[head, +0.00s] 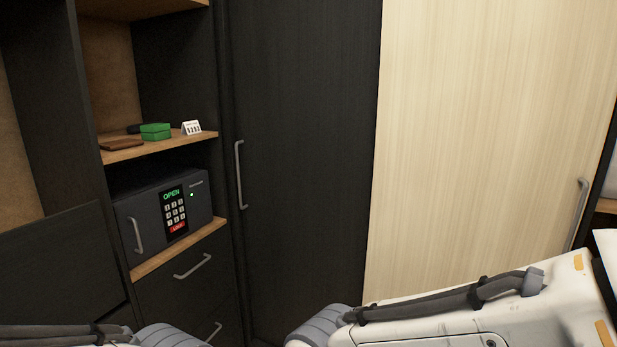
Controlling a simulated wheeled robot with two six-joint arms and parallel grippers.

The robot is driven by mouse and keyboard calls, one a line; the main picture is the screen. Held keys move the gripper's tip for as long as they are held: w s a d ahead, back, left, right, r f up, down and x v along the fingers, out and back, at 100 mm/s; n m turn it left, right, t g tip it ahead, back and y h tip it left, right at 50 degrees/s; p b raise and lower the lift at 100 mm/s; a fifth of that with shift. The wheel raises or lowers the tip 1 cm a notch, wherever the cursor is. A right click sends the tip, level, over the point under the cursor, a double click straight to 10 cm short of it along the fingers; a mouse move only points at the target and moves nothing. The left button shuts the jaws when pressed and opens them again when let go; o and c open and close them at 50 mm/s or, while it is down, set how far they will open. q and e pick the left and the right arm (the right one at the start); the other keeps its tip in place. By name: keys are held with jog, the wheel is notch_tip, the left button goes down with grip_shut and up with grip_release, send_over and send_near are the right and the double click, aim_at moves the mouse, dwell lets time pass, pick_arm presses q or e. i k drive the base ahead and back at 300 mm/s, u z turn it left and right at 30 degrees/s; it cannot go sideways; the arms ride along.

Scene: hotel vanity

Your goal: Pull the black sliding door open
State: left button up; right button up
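The black sliding door (305,150) stands in the middle of the head view, dark and wood-grained. Its grey vertical bar handle (239,175) is near the door's left edge. A dark upright lies just left of the handle, and the door's left edge appears to meet it. A pale wood door panel (480,130) fills the right side, with its own grey handle (577,214). My two white arms come in along the bottom, one from the left and one from the right. Both grippers are out of the picture, and neither arm is seen touching the black door's handle.
Left of the door are open shelves (160,146) with a green box (155,131), a brown wallet-like item (121,145) and a small white card (191,128). Below sit a safe (150,222) reading "OPEN" and dark drawers (190,285) with bar handles.

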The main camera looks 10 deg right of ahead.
aim_at(306, 72)
jog(key=u, duration=0.25)
jog(key=i, duration=1.45)
jog(key=z, duration=0.2)
